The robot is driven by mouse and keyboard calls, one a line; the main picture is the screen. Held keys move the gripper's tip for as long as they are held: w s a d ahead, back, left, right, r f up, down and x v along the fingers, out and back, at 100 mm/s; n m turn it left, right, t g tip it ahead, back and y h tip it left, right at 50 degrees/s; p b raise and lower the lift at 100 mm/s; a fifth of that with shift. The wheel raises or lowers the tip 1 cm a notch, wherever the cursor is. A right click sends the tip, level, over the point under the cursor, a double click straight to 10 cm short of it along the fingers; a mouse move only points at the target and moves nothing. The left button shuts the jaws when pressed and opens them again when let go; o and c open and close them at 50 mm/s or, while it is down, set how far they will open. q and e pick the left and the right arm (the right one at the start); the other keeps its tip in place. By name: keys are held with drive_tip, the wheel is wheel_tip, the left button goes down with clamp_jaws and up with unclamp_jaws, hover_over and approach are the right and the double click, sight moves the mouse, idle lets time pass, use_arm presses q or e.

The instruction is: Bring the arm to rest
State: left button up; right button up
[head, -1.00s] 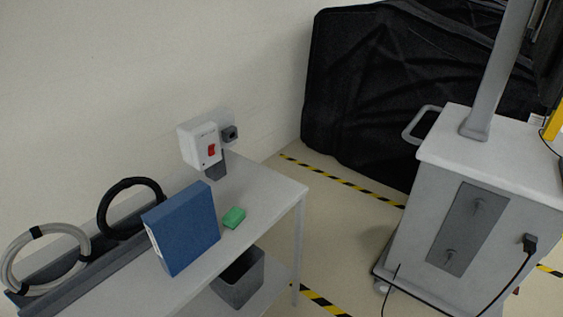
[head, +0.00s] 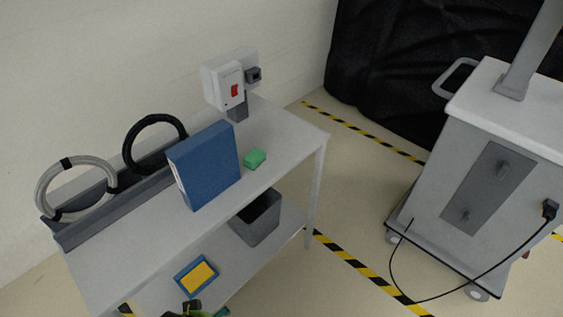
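Neither of my grippers nor any part of my arms can be made out in the head view. A white table (head: 285,140) stands against the wall at the left. On it are a blue binder (head: 207,165) standing upright and a small green block (head: 255,159) beside it.
A grey bin (head: 258,220) and a blue-and-yellow item (head: 196,276) are on the lower shelf. A dark and green item (head: 195,309) is cut off below. A white cart (head: 470,170) with a hanging cable stands right. Striped floor lies between.

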use_arm(q)
wheel_tip(320, 180, down, 12)
drive_tip(key=s+r, duration=0.1)
drive_tip(key=s, duration=0.2)
drive_tip(key=s+a+f+g, duration=0.1)
drive_tip(key=s+a+f, duration=0.1)
drive_tip(key=s+f, duration=1.3)
drive_tip(key=shift+a+f+g, duration=0.4)
drive_tip(key=shift+f, duration=0.15)
